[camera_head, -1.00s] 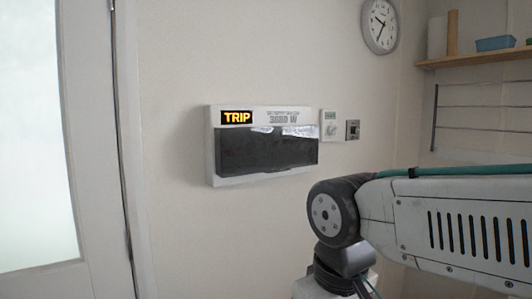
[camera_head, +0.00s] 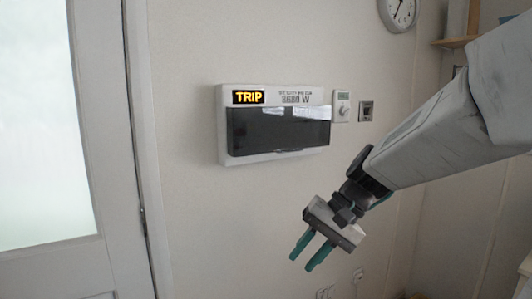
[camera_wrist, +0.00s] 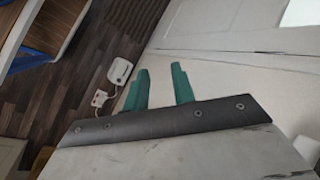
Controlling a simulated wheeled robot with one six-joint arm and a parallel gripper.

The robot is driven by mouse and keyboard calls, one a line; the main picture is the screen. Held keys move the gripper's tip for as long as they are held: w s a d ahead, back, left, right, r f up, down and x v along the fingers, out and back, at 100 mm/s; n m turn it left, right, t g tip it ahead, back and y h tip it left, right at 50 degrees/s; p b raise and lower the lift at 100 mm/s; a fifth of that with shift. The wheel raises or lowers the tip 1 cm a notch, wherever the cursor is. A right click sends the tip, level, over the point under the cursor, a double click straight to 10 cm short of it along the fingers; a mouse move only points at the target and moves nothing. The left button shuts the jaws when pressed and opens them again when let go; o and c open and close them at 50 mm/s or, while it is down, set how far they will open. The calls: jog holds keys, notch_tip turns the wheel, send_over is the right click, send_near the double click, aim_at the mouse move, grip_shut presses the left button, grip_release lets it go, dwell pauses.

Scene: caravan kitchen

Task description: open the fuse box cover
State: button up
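The fuse box (camera_head: 222,130) is a white box on the wall, with an orange "TRIP" display at its top left. Its dark, glossy cover (camera_head: 280,130) hangs down over the front and looks closed. My gripper (camera_head: 308,256) is below and a little right of the box, pointing down and left, apart from it. Its two teal fingers are spread with nothing between them. In the wrist view the open fingers (camera_wrist: 160,88) also show, with floor and wall beyond them. The fuse box is not recognisable in the wrist view.
A thermostat (camera_head: 341,106) and a small switch (camera_head: 366,111) are on the wall right of the box. A door (camera_head: 105,150) stands at the left. A clock (camera_head: 398,11) and shelf are at the upper right.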

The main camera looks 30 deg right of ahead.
jog(key=w+d+r+m+t, duration=0.6)
jog(key=w+d+r+t, duration=0.8)
jog(key=w+d, duration=0.35)
jog(key=x, duration=0.8)
jog(key=shift+a+y, duration=0.4)
jog(key=shift+a, duration=0.05)
grip_shut()
